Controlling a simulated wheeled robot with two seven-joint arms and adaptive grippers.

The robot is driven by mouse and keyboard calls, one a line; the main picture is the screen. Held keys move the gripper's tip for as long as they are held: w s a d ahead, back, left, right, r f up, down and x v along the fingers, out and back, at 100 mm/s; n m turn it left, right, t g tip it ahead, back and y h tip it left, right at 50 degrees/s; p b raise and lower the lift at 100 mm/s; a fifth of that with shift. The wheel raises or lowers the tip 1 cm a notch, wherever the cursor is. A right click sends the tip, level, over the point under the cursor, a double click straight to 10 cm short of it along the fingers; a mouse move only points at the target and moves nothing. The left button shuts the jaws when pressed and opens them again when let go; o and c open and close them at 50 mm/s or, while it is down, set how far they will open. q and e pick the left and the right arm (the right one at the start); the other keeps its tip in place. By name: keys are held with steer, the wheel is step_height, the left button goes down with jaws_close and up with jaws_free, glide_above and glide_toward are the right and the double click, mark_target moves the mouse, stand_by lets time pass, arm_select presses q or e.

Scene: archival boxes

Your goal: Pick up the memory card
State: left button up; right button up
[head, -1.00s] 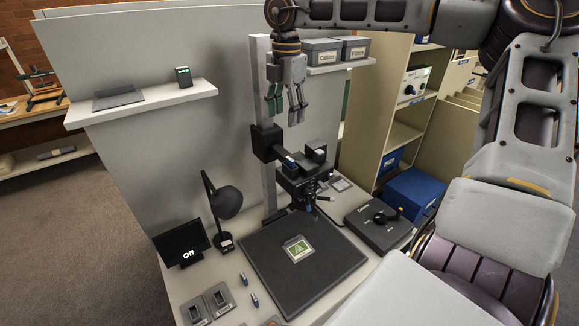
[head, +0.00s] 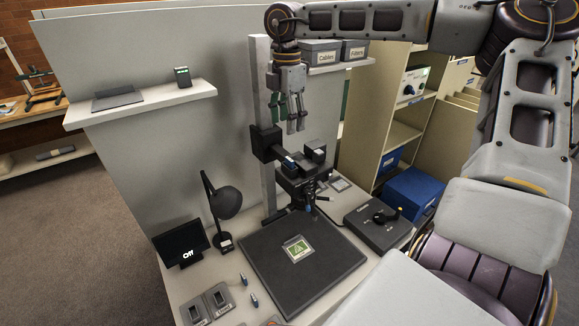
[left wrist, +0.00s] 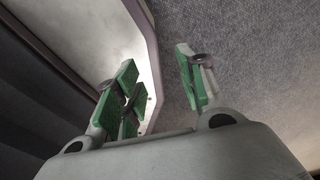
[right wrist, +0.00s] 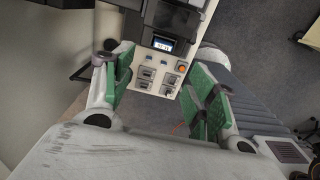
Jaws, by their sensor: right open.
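I cannot make out the memory card for certain in any view. Small grey holders with dark slots stand at the front of the desk; one holder (head: 219,297) shows in the head view, and several show in the right wrist view, one of them (right wrist: 148,73) between my fingers in the picture. My right gripper (head: 289,112) is open and empty, high in front of the grey panel beside the copy-stand column; it also shows in the right wrist view (right wrist: 160,98). My left gripper (left wrist: 160,95) is open and empty over the carpet and a pale edge, outside the head view.
A dark copy board (head: 318,268) bears a small framed green picture (head: 297,249). The copy-stand column (head: 262,180) carries a camera (head: 300,175). A lamp (head: 226,202), an "Off" screen (head: 181,243) and a control box (head: 379,225) stand around it. A shelf (head: 140,104) juts out at left.

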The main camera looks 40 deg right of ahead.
glide_above(290, 159)
steer(key=f, duration=0.5)
steer(key=shift+w+a+f, duration=0.2)
steer(key=shift+w+f, duration=0.05)
steer(key=shift+w, duration=0.1)
steer(key=shift+f+p, duration=0.3)
steer(key=shift+f, duration=0.45)
steer(key=shift+s+f+p, duration=0.15)
steer(key=shift+f+p, duration=0.15)
steer(key=shift+f, duration=0.3)
step_height(290, 159, down, 2)
steer(key=shift+s+d+f+p, duration=0.15)
steer(key=shift+f+p, duration=0.05)
steer(key=shift+p, duration=0.15)
steer(key=shift+f, duration=0.65)
arm_select(q)
steer(key=shift+s+d+r, duration=0.25)
steer(key=shift+d+r, duration=0.75)
steer(key=shift+r, duration=0.1)
steer(key=shift+a, duration=0.2)
arm_select(e)
steer(key=shift+c, duration=0.5)
arm_select(q)
steer(key=shift+a, duration=0.1)
arm_select(e)
steer(key=c, duration=0.9)
